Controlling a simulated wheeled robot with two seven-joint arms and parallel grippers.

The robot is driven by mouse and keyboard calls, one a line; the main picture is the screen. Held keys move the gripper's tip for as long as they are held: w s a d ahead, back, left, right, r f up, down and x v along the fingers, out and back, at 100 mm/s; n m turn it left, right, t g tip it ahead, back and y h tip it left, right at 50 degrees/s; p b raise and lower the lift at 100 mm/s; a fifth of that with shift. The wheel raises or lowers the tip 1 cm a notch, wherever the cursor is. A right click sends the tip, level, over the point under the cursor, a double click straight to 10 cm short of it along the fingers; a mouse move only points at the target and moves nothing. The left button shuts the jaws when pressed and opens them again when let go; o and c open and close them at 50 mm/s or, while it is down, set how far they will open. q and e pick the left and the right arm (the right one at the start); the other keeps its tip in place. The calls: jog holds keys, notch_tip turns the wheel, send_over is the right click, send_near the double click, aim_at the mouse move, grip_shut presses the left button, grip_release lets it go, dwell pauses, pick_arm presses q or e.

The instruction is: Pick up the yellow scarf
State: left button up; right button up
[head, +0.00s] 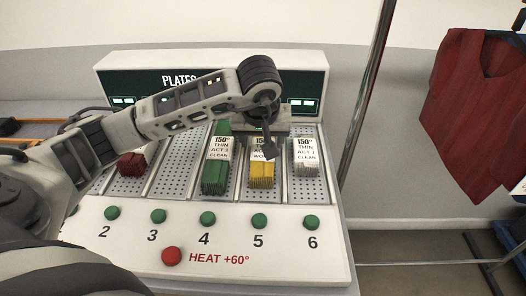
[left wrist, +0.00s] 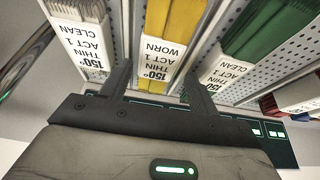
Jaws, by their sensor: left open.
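The yellow scarf (head: 262,181) lies folded in the slot above button 5, with a white label reading 150°, THIN, ACT 1, WORN around it. It also shows in the left wrist view (left wrist: 178,25), between a white bundle and a green one. My left gripper (head: 268,152) is above the scarf's labelled part and hides some of the label. In the left wrist view its two fingers (left wrist: 157,72) are open, one towards each side of the yellow scarf. Nothing is held, and I cannot tell whether the fingers touch it. My right gripper is in neither view.
A green bundle (head: 214,180) lies left of the yellow one, a white bundle (head: 306,158) right, and a red bundle (head: 131,164) farther left. Low metal dividers separate the slots. Green buttons and a red heat button (head: 172,257) line the front. A metal pole (head: 366,95) stands at right.

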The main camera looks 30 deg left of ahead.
pick_arm(q)
jog(key=x, duration=0.4)
jog(key=shift+d+f, duration=0.1)
jog(key=c, duration=0.8)
jog(key=shift+o, duration=0.2)
